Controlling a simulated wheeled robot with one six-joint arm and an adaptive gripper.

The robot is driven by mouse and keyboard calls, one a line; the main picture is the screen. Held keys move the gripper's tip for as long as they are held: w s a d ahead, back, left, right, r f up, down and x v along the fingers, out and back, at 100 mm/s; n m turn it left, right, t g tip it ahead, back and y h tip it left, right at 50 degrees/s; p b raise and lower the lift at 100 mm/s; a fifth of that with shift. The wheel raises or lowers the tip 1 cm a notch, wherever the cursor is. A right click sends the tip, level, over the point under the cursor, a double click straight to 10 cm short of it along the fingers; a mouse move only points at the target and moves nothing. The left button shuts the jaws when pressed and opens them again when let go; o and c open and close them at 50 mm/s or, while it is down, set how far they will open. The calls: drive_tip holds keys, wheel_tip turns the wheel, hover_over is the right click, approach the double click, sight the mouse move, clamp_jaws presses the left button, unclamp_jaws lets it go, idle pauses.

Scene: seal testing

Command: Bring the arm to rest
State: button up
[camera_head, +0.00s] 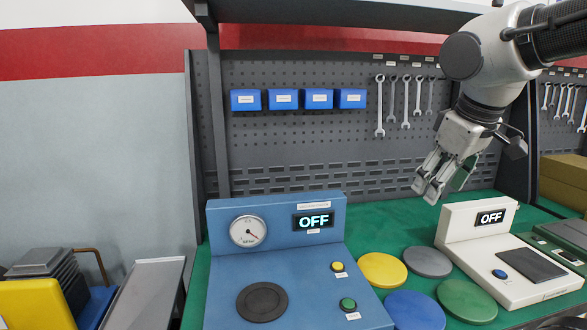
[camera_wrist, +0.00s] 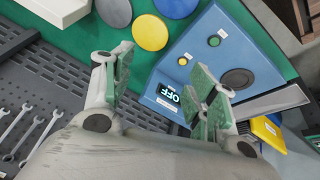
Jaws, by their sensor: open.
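My gripper (camera_head: 432,187) hangs from my arm at the upper right in the head view, pointing down and left above the green bench. It is open and empty, with nothing between its fingers. In the wrist view its two fingers (camera_wrist: 165,85) stand wide apart, with green pads. My arm reaches in from the upper right corner of the head view. The gripper is in the air in front of the pegboard, well above the coloured discs and apart from everything on the bench.
A blue test station (camera_head: 285,262) reading OFF stands left, a white device (camera_head: 478,232) reading OFF right. Yellow (camera_head: 382,270), grey (camera_head: 428,262), blue (camera_head: 413,310) and green (camera_head: 467,300) discs lie between them. Wrenches (camera_head: 380,105) and blue bins (camera_head: 283,99) hang behind. A shelf (camera_head: 340,12) runs overhead.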

drive_tip(key=s+d+f+m, duration=0.5)
drive_tip(key=s+d+f, duration=0.1)
drive_tip(key=s+d, duration=0.3)
drive_tip(key=shift+s+d+m, duration=0.2)
drive_tip(key=shift+s+m, duration=0.1)
drive_tip(key=shift+m, duration=0.1)
